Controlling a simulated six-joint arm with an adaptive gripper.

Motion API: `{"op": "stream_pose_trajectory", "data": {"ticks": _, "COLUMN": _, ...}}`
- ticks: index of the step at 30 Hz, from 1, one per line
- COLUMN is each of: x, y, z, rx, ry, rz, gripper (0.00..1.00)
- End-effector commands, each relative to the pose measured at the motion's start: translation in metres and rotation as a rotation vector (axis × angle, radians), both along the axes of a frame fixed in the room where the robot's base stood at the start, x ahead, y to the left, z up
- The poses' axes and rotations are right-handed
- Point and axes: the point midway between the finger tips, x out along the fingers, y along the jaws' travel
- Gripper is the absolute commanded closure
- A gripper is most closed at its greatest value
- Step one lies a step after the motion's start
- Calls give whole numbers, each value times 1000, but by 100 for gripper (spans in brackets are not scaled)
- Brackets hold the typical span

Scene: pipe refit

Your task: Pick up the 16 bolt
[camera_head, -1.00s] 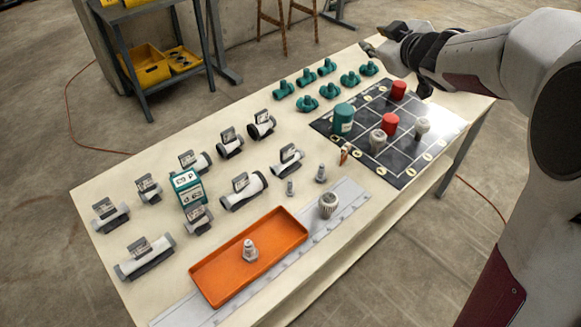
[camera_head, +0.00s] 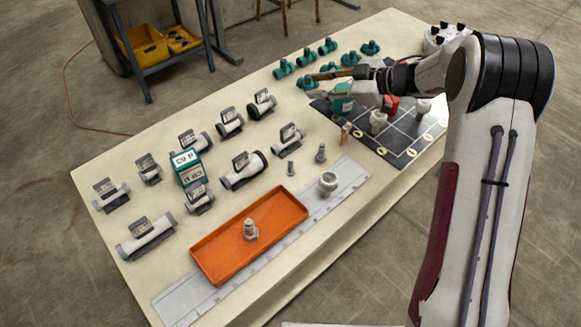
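Three grey bolts show: one stands upright in the orange tray (camera_head: 207,252), a bolt (camera_head: 251,229); a small bolt (camera_head: 290,168) and a slightly larger bolt (camera_head: 321,153) stand on the table between the tray and the dark grid board. No size marks are readable, so I cannot tell which is the 16 bolt. My gripper (camera_head: 325,83) is over the far left part of the grid board, near the teal cylinder, well beyond the bolts. Its fingers look apart, with nothing seen between them. It partly hides the board and cylinder.
Several labelled pipe pieces (camera_head: 243,170) and a teal box (camera_head: 187,166) fill the table's left and middle. Teal fittings (camera_head: 283,69) stand at the back. A whitish fitting (camera_head: 328,183) stands on the ruler strip (camera_head: 352,177). The grid board (camera_head: 398,149) holds cylinders and knobs.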

Motion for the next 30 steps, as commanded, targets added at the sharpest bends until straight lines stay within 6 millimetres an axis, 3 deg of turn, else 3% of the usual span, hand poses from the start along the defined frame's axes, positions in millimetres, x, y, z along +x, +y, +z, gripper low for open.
{"op": "stream_pose_trajectory", "data": {"ticks": 6, "x": -33, "y": 7, "z": -53, "rx": 31, "ry": 113, "rz": 170, "gripper": 71}}
{"op": "stream_pose_trajectory", "data": {"ticks": 15, "x": -85, "y": 4, "z": -110, "rx": 70, "ry": 279, "rz": 379, "gripper": 71}}
{"op": "stream_pose_trajectory", "data": {"ticks": 21, "x": -107, "y": 0, "z": -128, "rx": 86, "ry": 346, "rz": 455, "gripper": 71}}
{"op": "stream_pose_trajectory", "data": {"ticks": 30, "x": -114, "y": -2, "z": -134, "rx": 90, "ry": 368, "rz": 479, "gripper": 71}}
